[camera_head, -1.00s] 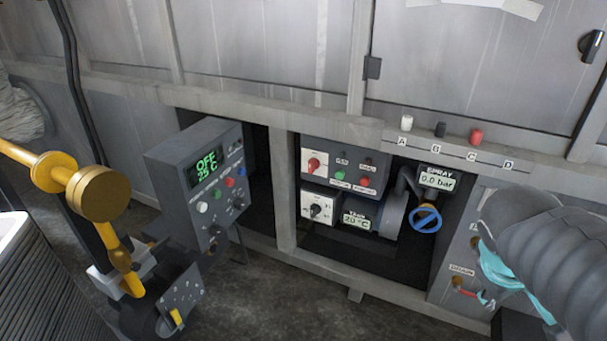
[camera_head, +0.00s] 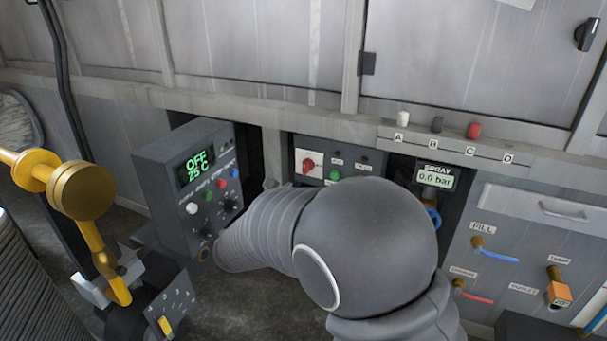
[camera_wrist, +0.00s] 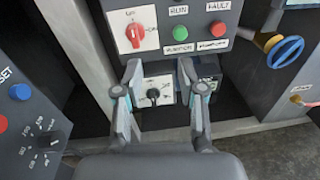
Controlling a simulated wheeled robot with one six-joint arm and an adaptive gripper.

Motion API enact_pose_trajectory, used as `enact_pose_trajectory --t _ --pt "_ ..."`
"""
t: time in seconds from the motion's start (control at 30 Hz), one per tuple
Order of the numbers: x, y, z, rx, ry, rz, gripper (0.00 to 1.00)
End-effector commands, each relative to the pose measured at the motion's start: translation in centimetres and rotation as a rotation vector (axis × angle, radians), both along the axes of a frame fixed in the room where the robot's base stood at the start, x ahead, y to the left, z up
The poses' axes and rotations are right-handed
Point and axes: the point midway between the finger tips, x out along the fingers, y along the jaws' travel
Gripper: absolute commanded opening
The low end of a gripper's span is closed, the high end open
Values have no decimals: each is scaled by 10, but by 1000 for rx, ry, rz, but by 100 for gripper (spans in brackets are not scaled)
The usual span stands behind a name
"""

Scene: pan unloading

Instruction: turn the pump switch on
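In the wrist view a black rotary knob (camera_wrist: 153,93) sits on a white plate, its pointer toward the lower side. A red rotary knob (camera_wrist: 135,33) on another white plate is above it, and also shows in the head view (camera_head: 308,164). I cannot read which one is marked as the pump switch. My gripper (camera_wrist: 160,80) is open and empty, with its fingers on either side of the black knob in the picture. Contact with it cannot be told. In the head view my arm hides the gripper and the black knob.
A green button (camera_wrist: 185,32) and a red one (camera_wrist: 217,30) sit beside the red knob. A control box (camera_head: 190,180) reading OFF 25 C stands close on the left. The spray display (camera_head: 435,177) reads 0.0 bar. A blue valve wheel (camera_wrist: 285,52) is on the right.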

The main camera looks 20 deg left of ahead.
Motion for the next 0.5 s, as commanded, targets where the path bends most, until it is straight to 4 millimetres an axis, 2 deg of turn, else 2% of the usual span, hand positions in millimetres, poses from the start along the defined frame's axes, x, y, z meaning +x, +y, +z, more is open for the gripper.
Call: enact_pose_trajectory --t 0.03,0.17,0.33,0.5 --pt "-4 16 -7 -29 -13 33 40" --pt "-7 35 -11 -69 -35 78 40" --pt "7 36 -12 -74 -37 83 40" --pt "37 32 -12 -72 -37 80 40"
